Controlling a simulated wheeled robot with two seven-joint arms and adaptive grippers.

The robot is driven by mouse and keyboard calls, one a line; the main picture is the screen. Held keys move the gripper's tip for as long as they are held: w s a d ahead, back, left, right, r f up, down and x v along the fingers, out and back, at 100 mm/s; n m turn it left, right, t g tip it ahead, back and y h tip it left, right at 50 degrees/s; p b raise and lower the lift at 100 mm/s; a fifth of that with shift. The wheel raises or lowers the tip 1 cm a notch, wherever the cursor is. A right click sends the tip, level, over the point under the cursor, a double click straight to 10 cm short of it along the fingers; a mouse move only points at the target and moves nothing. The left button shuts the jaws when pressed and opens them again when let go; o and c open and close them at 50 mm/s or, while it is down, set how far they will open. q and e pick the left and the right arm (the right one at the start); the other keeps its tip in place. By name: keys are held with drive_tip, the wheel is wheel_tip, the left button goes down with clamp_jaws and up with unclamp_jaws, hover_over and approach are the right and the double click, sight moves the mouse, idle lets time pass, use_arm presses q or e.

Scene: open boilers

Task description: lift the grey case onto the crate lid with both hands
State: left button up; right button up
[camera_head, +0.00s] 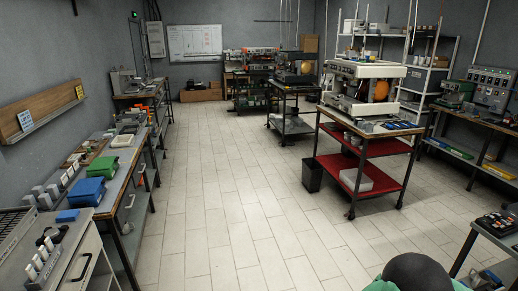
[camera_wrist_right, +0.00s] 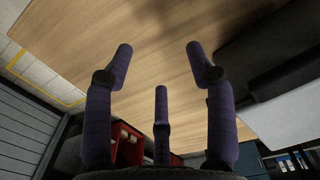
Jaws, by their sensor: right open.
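My right gripper (camera_wrist_right: 159,52) shows in the right wrist view, its purple fingers spread apart with nothing between them. Behind the fingers is a broad light-brown wooden surface (camera_wrist_right: 150,105); I cannot tell whether it is the crate lid. A dark object (camera_wrist_right: 262,48) lies at the upper right of that view, apart from the fingers in the picture, with a pale grey panel (camera_wrist_right: 290,112) below it. I cannot tell whether either is the grey case. Neither the case nor the crate can be made out in the head view. My left gripper is not in view.
In the head view, a long bench (camera_head: 133,178) with blue and green boxes runs along the left wall. A red-shelved cart (camera_head: 378,178) with a machine stands right of centre, beside a black bin (camera_head: 312,175). The tiled floor (camera_head: 215,195) between is clear.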

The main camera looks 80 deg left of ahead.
drive_tip(key=o, duration=0.5)
wheel_tip(320, 180, up, 12)
idle(0.5)
idle(0.4)
